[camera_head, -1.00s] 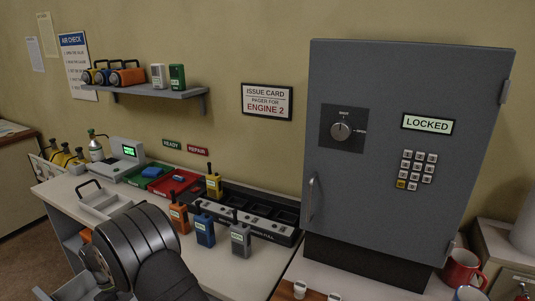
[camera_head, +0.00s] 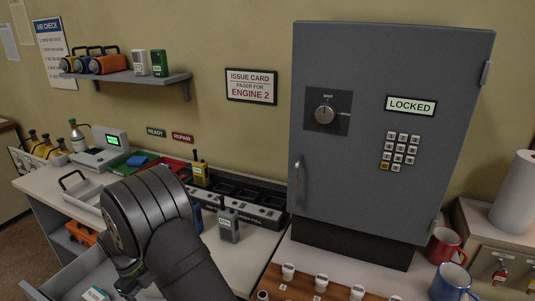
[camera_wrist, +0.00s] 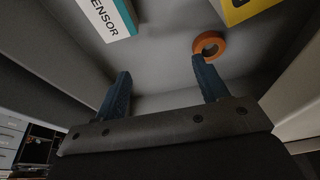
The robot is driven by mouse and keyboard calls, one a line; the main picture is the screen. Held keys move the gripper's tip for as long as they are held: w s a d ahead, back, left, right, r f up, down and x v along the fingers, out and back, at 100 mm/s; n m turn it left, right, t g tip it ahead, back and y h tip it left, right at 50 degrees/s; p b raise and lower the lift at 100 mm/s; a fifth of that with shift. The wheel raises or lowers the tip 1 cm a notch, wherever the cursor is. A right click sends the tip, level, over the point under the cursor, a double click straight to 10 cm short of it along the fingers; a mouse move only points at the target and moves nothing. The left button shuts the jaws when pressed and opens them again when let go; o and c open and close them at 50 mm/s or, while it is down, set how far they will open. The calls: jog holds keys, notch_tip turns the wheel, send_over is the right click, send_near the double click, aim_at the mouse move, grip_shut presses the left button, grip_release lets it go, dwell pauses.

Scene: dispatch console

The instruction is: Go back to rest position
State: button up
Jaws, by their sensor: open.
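My gripper (camera_wrist: 160,80) is open and empty in the wrist view, with its two dark blue fingers spread apart. It is over or inside a grey drawer (camera_wrist: 155,100). A white and teal box marked SENSOR (camera_wrist: 108,18), an orange ring (camera_wrist: 209,45) and part of a yellow item (camera_wrist: 245,8) lie in there. The ring is close by the right finger; I cannot tell whether they touch. In the head view my arm covers the bench's front, and the open drawer (camera_head: 58,284) shows at the lower left. My fingers are hidden there.
A grey cabinet (camera_head: 385,140) reading LOCKED stands at the right. A grey radio (camera_head: 228,226) and a yellow radio (camera_head: 200,170) stand near the charger rack (camera_head: 245,199) beside my arm. Mugs (camera_head: 445,245) are at the lower right. A shelf (camera_head: 130,77) hangs at the back.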

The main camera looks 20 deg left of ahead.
jog(key=w+d+r+n, duration=0.2)
jog(key=w+d+r, duration=0.1)
jog(key=w+r, duration=0.3)
jog(key=w+d+r+n, duration=0.1)
jog(key=w+d+r, duration=0.3)
jog(key=r, duration=0.5)
jog(key=w+d+r, duration=0.1)
jog(key=d+r, duration=0.1)
jog(key=d, duration=0.8)
jog(key=w+d+r, duration=0.2)
jog(key=d+r, duration=0.1)
jog(key=d, duration=0.7)
jog(key=w+d+r+m, duration=0.1)
jog(key=d+r, duration=0.2)
jog(key=d, duration=0.8)
jog(key=shift+w+t, duration=0.3)
